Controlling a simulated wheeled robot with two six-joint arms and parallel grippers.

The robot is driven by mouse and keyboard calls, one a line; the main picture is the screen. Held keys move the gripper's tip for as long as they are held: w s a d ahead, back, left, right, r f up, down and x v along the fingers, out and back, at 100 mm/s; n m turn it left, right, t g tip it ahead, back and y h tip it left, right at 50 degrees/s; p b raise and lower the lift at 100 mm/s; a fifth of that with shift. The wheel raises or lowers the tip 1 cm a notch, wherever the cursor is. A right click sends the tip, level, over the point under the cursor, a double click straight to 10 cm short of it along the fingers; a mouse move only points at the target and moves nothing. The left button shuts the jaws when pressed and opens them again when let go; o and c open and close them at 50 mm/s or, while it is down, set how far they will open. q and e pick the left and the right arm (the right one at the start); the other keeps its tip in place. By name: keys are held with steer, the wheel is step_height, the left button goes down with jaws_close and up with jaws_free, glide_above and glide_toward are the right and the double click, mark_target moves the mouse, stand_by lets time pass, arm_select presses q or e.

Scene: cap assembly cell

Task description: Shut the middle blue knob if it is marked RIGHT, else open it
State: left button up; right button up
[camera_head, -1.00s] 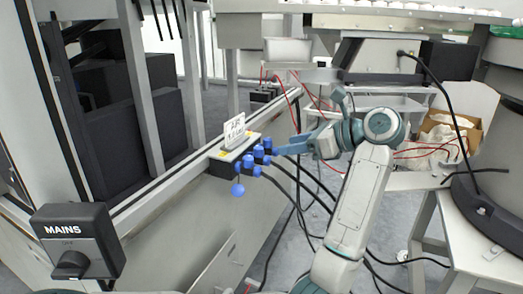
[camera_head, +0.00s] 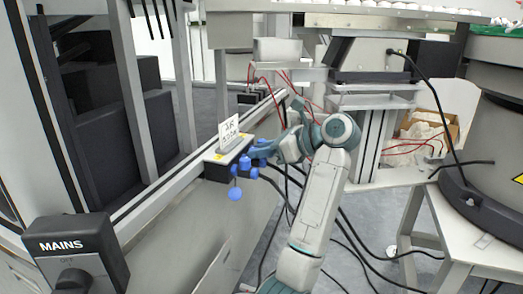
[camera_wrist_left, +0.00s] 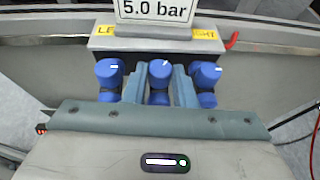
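Three blue knobs stand in a row on a small box (camera_wrist_left: 100,42): left (camera_wrist_left: 109,76), middle (camera_wrist_left: 160,76) and right (camera_wrist_left: 206,78) in the left wrist view. The outer knobs' white marks lie nearly level; the middle one's is tilted up to the right. Yellow labels, partly hidden by a card (camera_wrist_left: 165,10), read "LE…" (camera_wrist_left: 103,30) and "…IGHT" (camera_wrist_left: 205,34). My left gripper (camera_wrist_left: 160,82) has one finger on each side of the middle knob; whether they press it is unclear. In the head view it reaches the knobs (camera_head: 243,165) from the right. My right gripper is not in view.
The card (camera_head: 229,132) stands upright on the box, which sits on a rail. A MAINS switch (camera_head: 75,250) is at lower left. Black cables and red wires run behind my arm.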

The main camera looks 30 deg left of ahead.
arm_select(q)
steer(key=shift+c, duration=1)
steer(key=shift+s+f+m+t+b, duration=0.1)
steer(key=shift+s+m+t+b, duration=0.15)
steer(key=shift+m+t, duration=0.7)
steer(key=shift+s+m+t+h, duration=0.15)
steer(key=shift+m+t, duration=0.8)
steer(key=shift+t, duration=0.2)
steer(key=shift+s+m+t+h, duration=0.15)
steer(key=shift+m+t, duration=0.75)
steer(key=shift+t, duration=0.2)
steer(key=o, duration=0.9)
steer(key=shift+o, duration=0.5)
